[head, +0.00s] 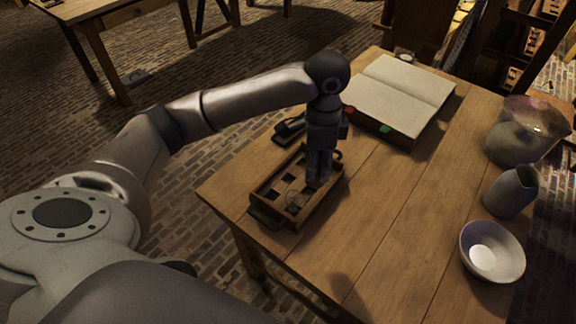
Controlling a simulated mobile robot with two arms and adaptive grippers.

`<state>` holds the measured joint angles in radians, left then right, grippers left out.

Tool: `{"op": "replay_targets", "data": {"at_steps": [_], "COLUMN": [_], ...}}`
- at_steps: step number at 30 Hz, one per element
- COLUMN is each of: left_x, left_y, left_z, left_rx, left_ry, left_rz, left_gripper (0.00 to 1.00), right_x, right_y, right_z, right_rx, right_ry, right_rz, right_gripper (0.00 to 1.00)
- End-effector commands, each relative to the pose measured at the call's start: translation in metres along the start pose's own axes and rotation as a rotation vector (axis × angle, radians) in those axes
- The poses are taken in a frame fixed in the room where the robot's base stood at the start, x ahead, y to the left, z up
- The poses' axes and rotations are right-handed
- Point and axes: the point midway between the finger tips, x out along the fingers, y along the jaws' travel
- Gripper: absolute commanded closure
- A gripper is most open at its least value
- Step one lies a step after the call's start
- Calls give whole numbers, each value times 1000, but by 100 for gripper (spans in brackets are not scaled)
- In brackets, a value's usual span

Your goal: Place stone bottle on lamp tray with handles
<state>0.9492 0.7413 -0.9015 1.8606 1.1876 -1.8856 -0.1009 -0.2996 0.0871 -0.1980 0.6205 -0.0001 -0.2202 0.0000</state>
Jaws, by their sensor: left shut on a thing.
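The lamp tray with handles (265,212) is a dark wooden tray with dividers near the left edge of the table. A small glassy thing (295,201) sits in its near part. My left gripper (318,182) points straight down over the tray's right side, its fingertips low at the tray. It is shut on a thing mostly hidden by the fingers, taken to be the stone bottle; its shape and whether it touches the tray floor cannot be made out. No other clear stone bottle shows. My right gripper is not in view.
An open book (400,95) lies behind the tray, with a dark object (290,128) beside the gripper. A glass vessel (520,135), a grey jug (511,192) and a white bowl (491,252) stand at the right. The middle of the table (400,215) is clear.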

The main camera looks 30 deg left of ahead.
Motion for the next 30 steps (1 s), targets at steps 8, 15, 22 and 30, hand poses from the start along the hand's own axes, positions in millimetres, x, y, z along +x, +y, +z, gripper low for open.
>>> {"op": "replay_targets", "data": {"at_steps": [8, 15, 22, 30], "left_x": [29, 70, 86, 118], "left_y": [-58, -85, -96, -98], "left_z": [41, 59, 66, 67], "left_rx": [-9, -4, -5, -2], "left_ry": [-4, -2, -1, 0], "left_rz": [0, 1, 0, 0], "left_gripper": [87, 87, 87, 87], "right_x": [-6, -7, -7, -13], "right_y": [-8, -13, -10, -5], "right_z": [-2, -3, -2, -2], "right_rx": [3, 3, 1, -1], "right_ry": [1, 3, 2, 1], "right_rz": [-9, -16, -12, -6], "right_gripper": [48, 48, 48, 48]}}
